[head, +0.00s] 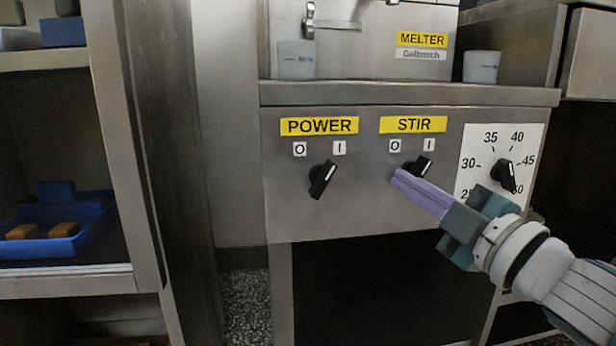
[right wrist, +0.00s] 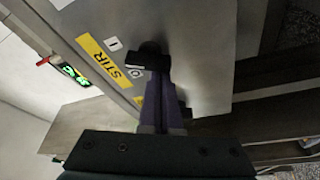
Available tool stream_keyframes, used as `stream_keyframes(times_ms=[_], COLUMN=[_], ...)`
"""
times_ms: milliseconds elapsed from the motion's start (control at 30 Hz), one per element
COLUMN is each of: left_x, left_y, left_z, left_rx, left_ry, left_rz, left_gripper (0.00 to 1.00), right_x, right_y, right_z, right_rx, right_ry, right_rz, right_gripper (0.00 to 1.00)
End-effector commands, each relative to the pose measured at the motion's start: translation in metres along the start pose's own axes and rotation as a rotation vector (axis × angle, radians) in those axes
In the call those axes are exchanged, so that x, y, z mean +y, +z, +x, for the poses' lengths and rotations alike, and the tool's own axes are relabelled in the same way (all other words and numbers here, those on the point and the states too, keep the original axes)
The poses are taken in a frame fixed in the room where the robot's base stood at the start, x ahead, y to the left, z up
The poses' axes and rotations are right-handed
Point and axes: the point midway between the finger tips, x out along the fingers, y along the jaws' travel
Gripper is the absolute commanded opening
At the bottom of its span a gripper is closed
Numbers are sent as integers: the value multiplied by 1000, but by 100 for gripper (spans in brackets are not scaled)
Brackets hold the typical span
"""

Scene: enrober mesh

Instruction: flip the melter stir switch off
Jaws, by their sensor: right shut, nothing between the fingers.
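The stir switch (head: 420,167) is a black rotary knob under the yellow STIR label (head: 413,125), between a left O mark and a right I mark. Its white line leans up and right, toward the I. My right gripper (head: 400,178) is shut and empty, its purple fingers pointing up and left with the tips just below and left of the knob. In the right wrist view the knob (right wrist: 151,55) is right at the finger ends; I cannot tell whether they touch. The fingers hide the knob's lower part in the head view. My left gripper is not in view.
The power switch (head: 323,179) is to the left on the same steel panel, its line leaning toward I. A temperature dial (head: 505,176) is close on the right, near my gripper. Two cups (head: 296,60) (head: 482,66) stand on the ledge above. A shelf with a blue tray (head: 58,249) is at far left.

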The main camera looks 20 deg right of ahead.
Motion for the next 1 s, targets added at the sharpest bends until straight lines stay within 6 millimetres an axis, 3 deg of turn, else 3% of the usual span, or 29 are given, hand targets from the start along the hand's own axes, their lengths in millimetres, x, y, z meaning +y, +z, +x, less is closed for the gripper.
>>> stream_keyframes(times_ms=[1000], left_x=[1], left_y=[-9], left_z=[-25], left_rx=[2], left_ry=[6], left_rz=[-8], left_gripper=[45], right_x=[0], right_y=[4], right_z=[-1], right_rx=[-2], right_ry=[-85], right_rz=[-238], right_gripper=[0])
